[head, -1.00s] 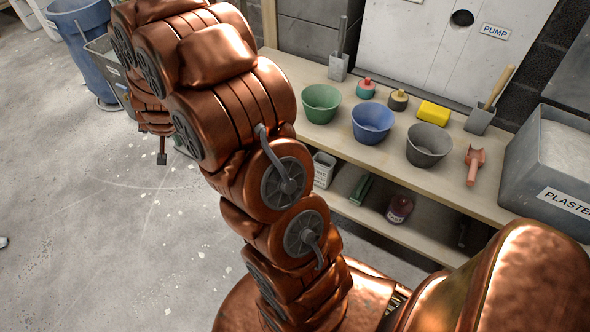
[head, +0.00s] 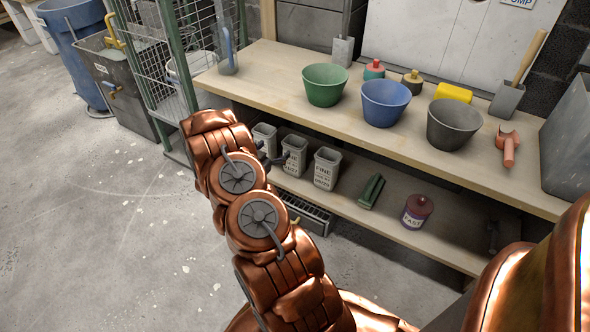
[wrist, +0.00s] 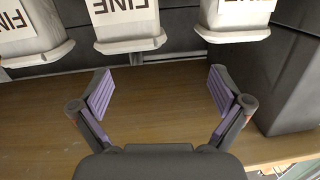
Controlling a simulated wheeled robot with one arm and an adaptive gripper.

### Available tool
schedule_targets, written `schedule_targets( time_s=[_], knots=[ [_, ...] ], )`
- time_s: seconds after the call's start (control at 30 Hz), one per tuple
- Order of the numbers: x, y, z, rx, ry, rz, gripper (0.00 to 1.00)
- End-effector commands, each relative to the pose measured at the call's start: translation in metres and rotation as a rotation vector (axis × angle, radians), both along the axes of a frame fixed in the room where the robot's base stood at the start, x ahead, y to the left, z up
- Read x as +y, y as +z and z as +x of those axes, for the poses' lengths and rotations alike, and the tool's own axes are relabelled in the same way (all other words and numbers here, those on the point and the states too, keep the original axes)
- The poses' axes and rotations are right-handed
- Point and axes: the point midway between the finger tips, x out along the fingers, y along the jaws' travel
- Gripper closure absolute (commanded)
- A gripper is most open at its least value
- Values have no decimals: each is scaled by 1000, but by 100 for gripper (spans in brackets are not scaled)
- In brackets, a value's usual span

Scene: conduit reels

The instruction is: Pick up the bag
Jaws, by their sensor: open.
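Nothing in view is plainly a bag. Three pale containers labelled FINE stand in a row on the lower shelf, the right one (head: 327,168), the middle one (head: 294,155) and the left one (head: 264,138). In the wrist view, upside down, one container is centred at the top (wrist: 127,25), with others to its left (wrist: 32,35) and right (wrist: 237,18). My gripper (wrist: 160,90) is open and empty, its purple-padded fingers apart over bare wood, close to the containers. In the head view my arm mostly hides the gripper.
The wooden bench (head: 270,80) overhangs the lower shelf (head: 400,215). Green (head: 325,85), blue (head: 385,103) and grey (head: 453,124) buckets stand on the bench. A green block (head: 371,191) and a FAST tub (head: 417,211) sit on the shelf. A wire cage (head: 160,60) stands left.

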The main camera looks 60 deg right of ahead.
Motion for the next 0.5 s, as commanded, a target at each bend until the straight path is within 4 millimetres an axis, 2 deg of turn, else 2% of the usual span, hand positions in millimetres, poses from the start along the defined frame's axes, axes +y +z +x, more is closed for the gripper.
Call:
schedule_targets(
  time_s=[0.03,0.2,0.5],
  knots=[
    [-5,-16,-11,14,-22,-31,0],
    [-12,-23,-30,34,-62,-95,0],
    [-31,-24,-33,38,-70,-107,0]
  ],
)
